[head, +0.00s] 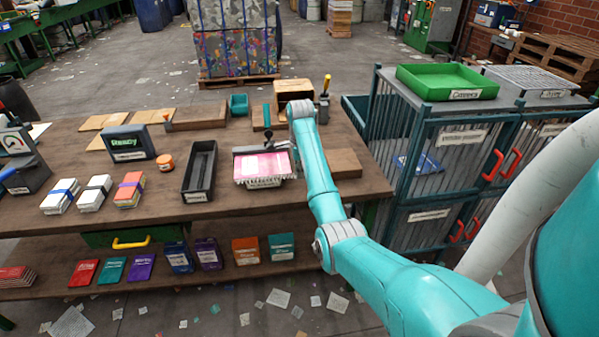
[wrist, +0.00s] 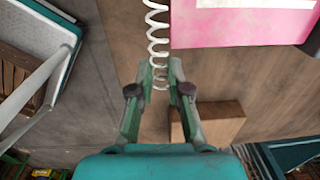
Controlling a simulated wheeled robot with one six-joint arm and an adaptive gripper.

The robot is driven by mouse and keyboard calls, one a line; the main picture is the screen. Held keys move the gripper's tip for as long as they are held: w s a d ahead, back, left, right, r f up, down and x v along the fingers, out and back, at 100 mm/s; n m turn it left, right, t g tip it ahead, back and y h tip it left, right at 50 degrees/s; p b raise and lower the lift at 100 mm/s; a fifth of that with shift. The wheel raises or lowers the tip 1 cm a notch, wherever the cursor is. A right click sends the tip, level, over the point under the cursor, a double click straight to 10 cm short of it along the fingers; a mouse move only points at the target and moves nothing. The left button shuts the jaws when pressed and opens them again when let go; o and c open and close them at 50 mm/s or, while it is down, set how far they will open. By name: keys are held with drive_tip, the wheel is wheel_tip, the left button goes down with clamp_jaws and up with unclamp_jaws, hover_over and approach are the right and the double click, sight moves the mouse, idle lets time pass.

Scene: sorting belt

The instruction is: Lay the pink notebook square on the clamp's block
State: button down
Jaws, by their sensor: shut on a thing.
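The pink notebook (head: 266,165) is at the middle right of the bench, with its white coil along the near edge. In the wrist view the notebook (wrist: 240,25) fills the top right, its coil running down beside it. My gripper (wrist: 160,80) is shut on the lower end of that coil, near the notebook's corner. In the head view my arm hides the fingers. The clamp's dark bar (head: 262,149) shows just behind the notebook. The clamp's block is mostly hidden under the notebook, so I cannot tell whether they touch.
A long black tray (head: 200,172) lies left of the clamp. Banded stacks, an orange tape roll (head: 165,162) and a display (head: 128,142) stand farther left. A wooden block (head: 345,163) lies to the right, before grey cages (head: 440,150). A shelf with several colored booklets runs below.

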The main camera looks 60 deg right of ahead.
drive_tip(key=c, duration=1)
unclamp_jaws()
drive_tip(key=shift+c, duration=0.2)
